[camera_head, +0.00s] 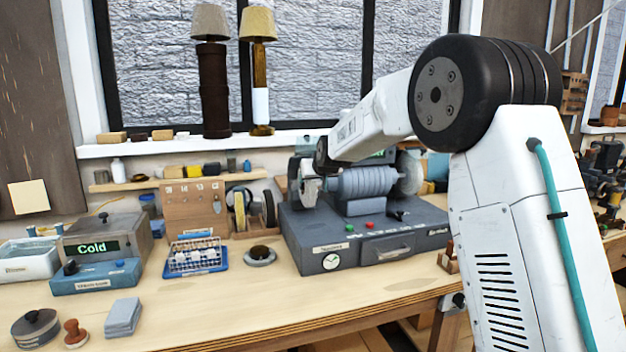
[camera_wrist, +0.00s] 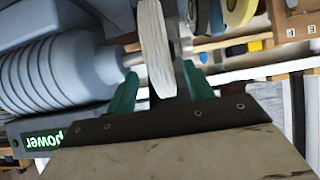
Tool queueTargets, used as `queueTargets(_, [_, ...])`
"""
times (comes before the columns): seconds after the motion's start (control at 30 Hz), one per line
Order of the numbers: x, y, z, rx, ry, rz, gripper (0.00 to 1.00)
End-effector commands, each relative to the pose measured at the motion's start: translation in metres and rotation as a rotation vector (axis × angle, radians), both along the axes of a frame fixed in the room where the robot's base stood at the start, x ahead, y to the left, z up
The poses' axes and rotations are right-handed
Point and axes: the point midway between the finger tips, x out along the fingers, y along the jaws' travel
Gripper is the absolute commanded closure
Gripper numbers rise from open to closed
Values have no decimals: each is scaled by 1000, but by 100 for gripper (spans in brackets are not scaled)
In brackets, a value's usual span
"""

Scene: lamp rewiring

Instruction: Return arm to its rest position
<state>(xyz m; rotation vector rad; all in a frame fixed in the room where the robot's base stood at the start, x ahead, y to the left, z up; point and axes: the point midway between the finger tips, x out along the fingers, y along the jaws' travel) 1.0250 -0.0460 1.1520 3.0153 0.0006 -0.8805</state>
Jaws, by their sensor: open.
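My white arm reaches from the right side of the head view across the bench, over the grey polishing machine (camera_head: 365,235). Its far end is near the machine's left wheel, and my gripper is not clearly visible there. In the wrist view my gripper (camera_wrist: 162,84) shows two green fingers spread apart with nothing held. A pale wheel (camera_wrist: 154,45) of the machine appears between and beyond the fingers; I cannot tell whether they touch it. The ribbed motor housing (camera_wrist: 50,75) fills the left of the wrist view.
A steamer box reading "Cold" (camera_head: 92,247), a blue wire tray (camera_head: 196,256) and a small dark round dish (camera_head: 260,256) stand left of the machine. Two lamps (camera_head: 210,80) (camera_head: 260,75) stand on the window sill. The bench front is mostly clear.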

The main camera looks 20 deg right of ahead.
Motion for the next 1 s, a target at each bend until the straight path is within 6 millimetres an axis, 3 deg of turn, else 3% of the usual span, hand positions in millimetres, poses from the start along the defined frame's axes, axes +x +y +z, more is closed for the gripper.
queueTargets(0.2, [-33,-1,22,-1,-2,-1,48])
queueTargets(0.43, [-53,-1,34,0,-1,-1,48])
queueTargets(0.57, [-56,-1,32,7,15,-3,48])
queueTargets(0.67, [-68,1,12,19,96,0,48])
queueTargets(0.77, [-95,4,-21,30,227,4,48])
queueTargets(0.87, [-148,9,-40,40,377,11,48])
queueTargets(1.0, [-237,13,-50,46,569,14,48])
